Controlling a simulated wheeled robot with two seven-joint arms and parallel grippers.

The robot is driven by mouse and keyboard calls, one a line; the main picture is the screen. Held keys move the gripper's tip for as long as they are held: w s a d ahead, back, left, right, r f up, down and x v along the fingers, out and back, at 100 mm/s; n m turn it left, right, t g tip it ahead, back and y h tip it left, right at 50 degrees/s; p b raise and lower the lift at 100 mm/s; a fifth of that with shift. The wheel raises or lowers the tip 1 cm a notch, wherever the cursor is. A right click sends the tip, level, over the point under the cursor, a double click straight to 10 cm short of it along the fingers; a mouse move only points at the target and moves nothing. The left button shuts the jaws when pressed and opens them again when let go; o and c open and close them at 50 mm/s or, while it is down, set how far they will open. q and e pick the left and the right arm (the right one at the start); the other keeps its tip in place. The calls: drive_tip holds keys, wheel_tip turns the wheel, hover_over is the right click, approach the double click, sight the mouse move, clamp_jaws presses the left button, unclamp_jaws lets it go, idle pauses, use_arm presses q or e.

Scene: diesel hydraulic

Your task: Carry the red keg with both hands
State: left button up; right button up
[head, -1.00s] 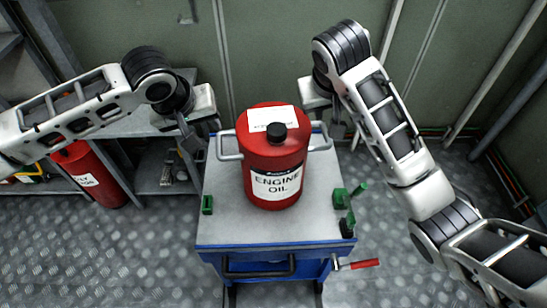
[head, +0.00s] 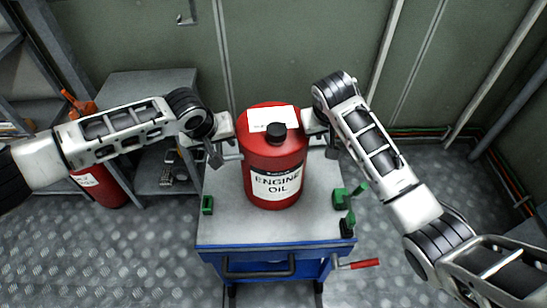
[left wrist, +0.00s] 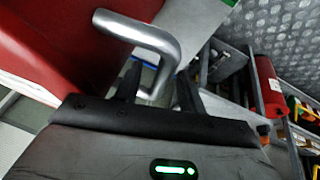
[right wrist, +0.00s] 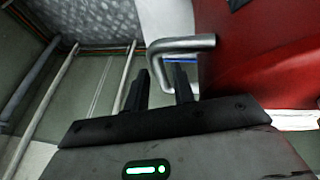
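The red keg (head: 275,153), labelled engine oil, stands upright on the grey top of a blue cart (head: 228,222). It has a black cap and a metal handle on each side. My left gripper (head: 217,157) is open at the keg's left side. In the left wrist view the left handle (left wrist: 160,45) reaches down between its parted fingers (left wrist: 156,90). My right gripper (head: 332,146) is open at the keg's right side.
Green clamps (head: 349,196) and a green block (head: 208,205) sit on the cart top. A red-handled lever (head: 364,264) sticks out at its front right. A grey shelf (head: 150,88) stands at left, near a red canister (head: 103,187). A wall is close behind.

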use_arm(q)
drive_tip(key=c, duration=0.5)
use_arm(e)
drive_tip(key=c, duration=0.5)
use_arm(q)
clamp_jaws()
use_arm(e)
clamp_jaws()
